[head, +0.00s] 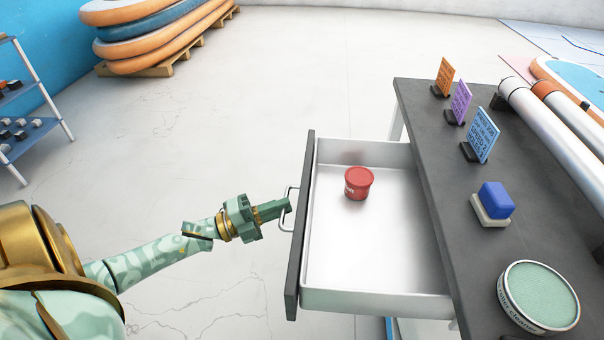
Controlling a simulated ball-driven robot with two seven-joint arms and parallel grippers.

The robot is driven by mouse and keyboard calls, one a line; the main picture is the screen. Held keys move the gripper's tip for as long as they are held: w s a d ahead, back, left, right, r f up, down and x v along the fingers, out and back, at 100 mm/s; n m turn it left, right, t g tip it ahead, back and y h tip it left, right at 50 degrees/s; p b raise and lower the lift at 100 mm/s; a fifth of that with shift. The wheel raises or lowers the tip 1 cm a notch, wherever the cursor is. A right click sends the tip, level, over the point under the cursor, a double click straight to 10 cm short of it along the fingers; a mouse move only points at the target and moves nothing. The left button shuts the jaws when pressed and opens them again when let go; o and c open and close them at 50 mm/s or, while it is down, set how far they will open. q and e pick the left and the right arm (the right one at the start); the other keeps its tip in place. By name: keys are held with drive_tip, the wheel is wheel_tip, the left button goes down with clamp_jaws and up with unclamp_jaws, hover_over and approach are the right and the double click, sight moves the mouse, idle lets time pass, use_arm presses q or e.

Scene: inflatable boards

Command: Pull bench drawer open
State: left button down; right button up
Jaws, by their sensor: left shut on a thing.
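The bench drawer (375,300) stands well out from the dark-topped bench (415,110), so its pale metal inside shows. Its dark front panel (300,225) faces left and carries a metal bar handle (284,222). My left gripper (287,206) is at this handle, its fingers shut on it, with the arm coming in from the left. A red lidded tub (359,183) stands upright inside the drawer, towards its far side. My right gripper is not in view.
The bench top holds several small signs, a blue block on a pale base (493,203), a round tin of cleaner (538,297) and rolled tubes (550,130). A shelf rack (40,125) and stacked boards (150,35) stand at the left. The floor left of the drawer is clear.

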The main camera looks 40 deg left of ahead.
use_arm(q)
drive_tip(key=shift+s+a+f, duration=0.1)
drive_tip(key=shift+s+a, duration=0.5)
drive_tip(key=shift+a, duration=0.2)
drive_tip(key=c, duration=1.5)
unclamp_jaws()
drive_tip(key=p+v, duration=0.1)
drive_tip(key=v, duration=1.5)
drive_tip(key=shift+s+a, duration=0.1)
drive_tip(key=shift+a, duration=0.05)
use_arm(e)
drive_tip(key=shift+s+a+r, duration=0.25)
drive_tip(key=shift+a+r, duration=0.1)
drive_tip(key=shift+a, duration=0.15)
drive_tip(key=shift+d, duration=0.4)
